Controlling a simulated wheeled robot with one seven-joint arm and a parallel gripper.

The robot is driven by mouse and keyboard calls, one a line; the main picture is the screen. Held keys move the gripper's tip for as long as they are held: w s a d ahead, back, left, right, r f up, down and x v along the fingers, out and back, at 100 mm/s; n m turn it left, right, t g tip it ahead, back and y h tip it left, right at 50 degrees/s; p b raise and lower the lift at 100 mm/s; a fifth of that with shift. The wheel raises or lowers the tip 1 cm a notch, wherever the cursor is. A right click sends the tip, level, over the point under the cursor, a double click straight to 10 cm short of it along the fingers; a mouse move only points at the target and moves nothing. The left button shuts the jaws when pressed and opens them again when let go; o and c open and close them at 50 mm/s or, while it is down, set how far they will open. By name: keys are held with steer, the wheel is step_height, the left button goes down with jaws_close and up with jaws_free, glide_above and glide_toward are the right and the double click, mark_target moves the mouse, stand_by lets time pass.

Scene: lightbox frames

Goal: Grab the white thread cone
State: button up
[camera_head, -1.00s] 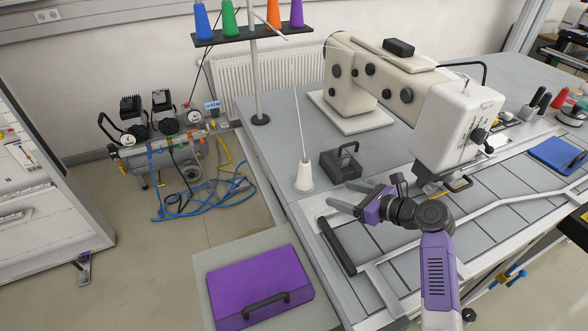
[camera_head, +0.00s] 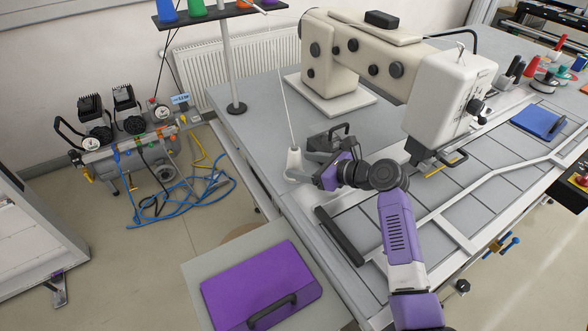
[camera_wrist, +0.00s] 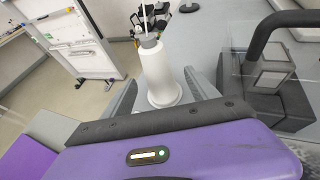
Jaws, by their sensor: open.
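The white thread cone (camera_head: 294,160) stands upright on the sewing table, near its left edge, with a thin rod or thread rising from its top in the head view. In the wrist view the cone (camera_wrist: 158,72) stands between the two fingers, with a grey cap at its top and a flared base. My gripper (camera_head: 297,166) is open, its fingers on either side of the cone; a gap shows beside the cone in the wrist view (camera_wrist: 162,92). The fingers partly hide the cone in the head view.
A dark grey block with a handle (camera_head: 328,139) stands close behind my gripper, and shows at right in the wrist view (camera_wrist: 275,70). The sewing machine (camera_head: 440,95) stands to the right. A purple case (camera_head: 262,285) lies on a lower surface in front. A thread stand (camera_head: 232,70) rises behind.

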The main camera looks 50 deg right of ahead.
mark_target(301, 164)
steer(key=b+x, duration=0.2)
steer(key=x, duration=0.1)
steer(key=shift+s+f, duration=0.1)
steer(key=shift+s, duration=0.05)
steer(key=shift+w+a+b, duration=0.1)
steer(key=shift+w+b, duration=0.25)
steer(key=shift+b, duration=0.05)
steer(key=c, duration=1.4)
jaws_close()
